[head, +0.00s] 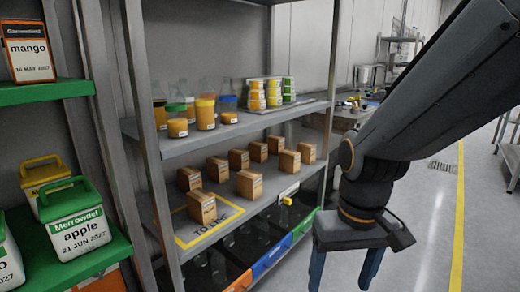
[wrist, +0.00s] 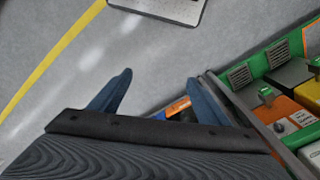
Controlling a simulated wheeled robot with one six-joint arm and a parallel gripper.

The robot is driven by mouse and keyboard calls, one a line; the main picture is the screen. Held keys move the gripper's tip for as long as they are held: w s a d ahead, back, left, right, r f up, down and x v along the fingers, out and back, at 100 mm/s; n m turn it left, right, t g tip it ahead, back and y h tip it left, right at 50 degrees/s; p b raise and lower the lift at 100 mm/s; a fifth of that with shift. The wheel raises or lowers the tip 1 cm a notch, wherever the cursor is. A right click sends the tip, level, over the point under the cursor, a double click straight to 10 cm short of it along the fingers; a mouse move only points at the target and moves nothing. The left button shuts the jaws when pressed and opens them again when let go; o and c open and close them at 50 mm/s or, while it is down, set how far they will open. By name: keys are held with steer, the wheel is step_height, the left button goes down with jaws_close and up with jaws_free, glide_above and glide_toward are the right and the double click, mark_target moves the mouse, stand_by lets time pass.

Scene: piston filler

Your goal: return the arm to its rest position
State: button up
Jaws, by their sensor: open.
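My gripper (head: 345,268) hangs at the lower right of the head view, with its two blue fingers pointing down. My arm reaches to it from the upper right corner. The fingers are apart, with nothing between them. In the wrist view my gripper (wrist: 160,92) also shows its two blue fingers spread and empty, over grey floor and close to a shelf edge at right.
A grey shelf rack (head: 255,135) stands left of my gripper, with jars, tubs and several small brown boxes (head: 249,184). Green shelves (head: 45,91) at far left hold labelled containers, including an apple tub (head: 75,225). Open floor with a yellow line (head: 458,220) lies right.

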steer(key=s+d+r+m+p, duration=0.1)
steer(key=d+r+p, duration=0.3)
steer(key=p, duration=0.8)
step_height(320, 180, up, 3)
steer(key=shift+s+d+f, duration=0.15)
steer(key=shift+s+d, duration=0.05)
steer(key=shift+s, duration=0.3)
